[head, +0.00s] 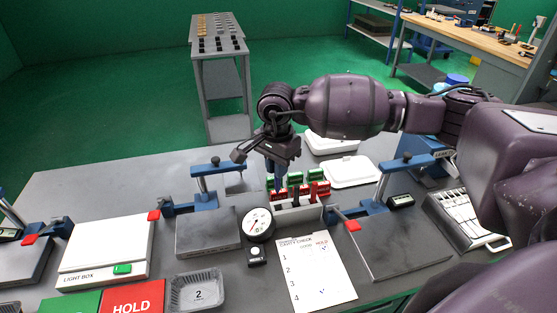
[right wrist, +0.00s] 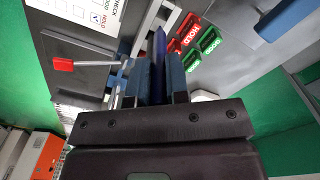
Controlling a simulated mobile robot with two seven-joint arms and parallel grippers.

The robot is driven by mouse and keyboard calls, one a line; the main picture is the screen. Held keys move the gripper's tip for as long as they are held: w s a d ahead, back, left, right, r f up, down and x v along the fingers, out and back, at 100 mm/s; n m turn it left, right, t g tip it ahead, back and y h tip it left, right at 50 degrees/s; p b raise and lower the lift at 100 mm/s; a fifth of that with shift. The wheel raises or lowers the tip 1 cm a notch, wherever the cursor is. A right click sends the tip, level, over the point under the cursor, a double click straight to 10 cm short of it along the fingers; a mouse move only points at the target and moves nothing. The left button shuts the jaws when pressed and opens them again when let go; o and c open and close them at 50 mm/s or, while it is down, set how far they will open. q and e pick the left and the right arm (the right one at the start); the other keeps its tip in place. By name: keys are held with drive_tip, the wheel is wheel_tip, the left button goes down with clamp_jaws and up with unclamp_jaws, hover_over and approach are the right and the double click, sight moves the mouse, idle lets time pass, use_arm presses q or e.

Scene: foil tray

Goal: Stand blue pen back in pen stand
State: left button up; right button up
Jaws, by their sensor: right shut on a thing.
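My right gripper (head: 277,172) points down just above the left end of the grey pen stand (head: 300,217). It is shut on the blue pen (right wrist: 159,45), which shows between the fingers in the right wrist view, where the gripper (right wrist: 160,85) fills the middle. In the head view the pen is a small dark blue tip under the fingers, and I cannot tell whether it is inside the stand. Red and green stamps marked HOLD and GOOD (right wrist: 189,28) are at the stand. My left gripper is not in view.
A round dial gauge (head: 257,223) stands left of the pen stand. A paper check sheet (head: 315,270) lies in front. Grey plates with blue clamps (head: 208,233) stand on either side. White foam trays (head: 350,171) lie behind. A black tray (head: 197,291) is at the front.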

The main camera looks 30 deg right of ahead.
sight(278, 193)
drive_tip(key=shift+w+d+f+m+b, duration=0.15)
drive_tip(key=shift+f+m+b, duration=0.3)
drive_tip(key=shift+f, duration=0.9)
drive_tip(key=shift+w+d+f+m+b, duration=0.1)
drive_tip(key=shift+f+m+b, duration=0.2)
drive_tip(key=shift+f+b, duration=0.75)
drive_tip(key=shift+w+d+f+m+b, duration=0.1)
drive_tip(key=shift+w+f+m+b, duration=0.2)
drive_tip(key=shift+f, duration=1.35)
drive_tip(key=shift+s+f+b, duration=0.1)
drive_tip(key=shift+f+b, duration=0.35)
drive_tip(key=shift+f, duration=0.7)
drive_tip(key=shift+f+b, duration=0.2)
drive_tip(key=shift+b, duration=0.15)
drive_tip(key=shift+f, duration=0.2)
drive_tip(key=shift+f, duration=0.1)
